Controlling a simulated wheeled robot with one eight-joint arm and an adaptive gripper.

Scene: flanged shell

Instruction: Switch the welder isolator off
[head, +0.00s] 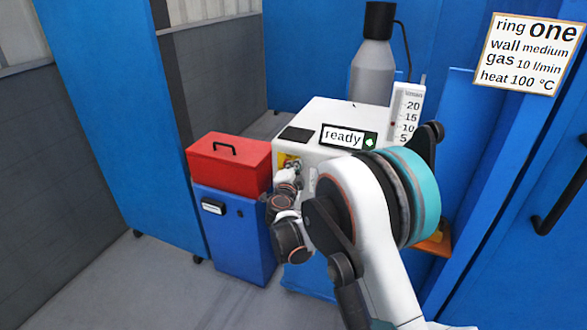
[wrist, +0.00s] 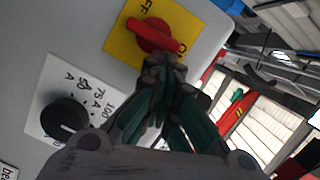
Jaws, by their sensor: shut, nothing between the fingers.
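The isolator is a red rotary handle (wrist: 155,36) on a yellow plate (wrist: 122,42), at the top of the wrist view. The bar of the handle slants, one end towards a partly hidden label starting with "O" at the right. Letters "FF" show at the plate's top edge. In the head view the yellow plate (head: 284,158) shows on the front of the white welder (head: 335,112), mostly behind my arm. My gripper (wrist: 163,68) is shut and empty, its tips right at the handle's lower right side. I cannot tell whether they touch it.
A black amperage dial (wrist: 65,118) sits beside the yellow plate. A red toolbox (head: 230,165) on a blue cabinet (head: 232,230) stands close left of the welder. A grey gas cylinder (head: 372,72) stands behind it. A "ready" display (head: 343,136) and flow gauge (head: 405,110) are on top.

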